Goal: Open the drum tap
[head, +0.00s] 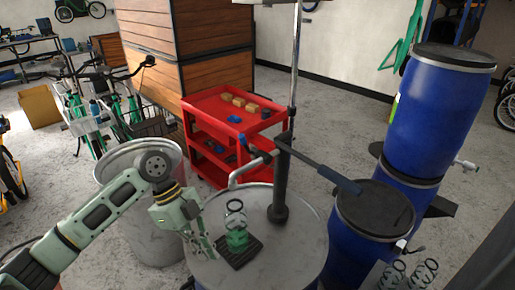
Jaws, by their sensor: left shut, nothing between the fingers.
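A blue drum (441,95) with a dark lid stands raised at the right, and a small pale tap (465,163) sticks out from its lower right side. Whether this tap is open or shut is too small to tell. Another blue drum (354,245) stands lower in front, with a small pale and dark fitting (402,245) at its right side; I cannot tell whether this is a tap. My left gripper (206,246) is shut and empty, pointing down at the left edge of the grey metal drum, well left of the blue drums. My right gripper is not in view.
The grey drum (290,252) bears a hand pump (281,180) with a long handle and a green item (237,238) on a black mat. A red tool cart (222,106) and wooden cargo box stand behind. Another grey drum (160,225) is behind my left arm. Several wire coils show at bottom right.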

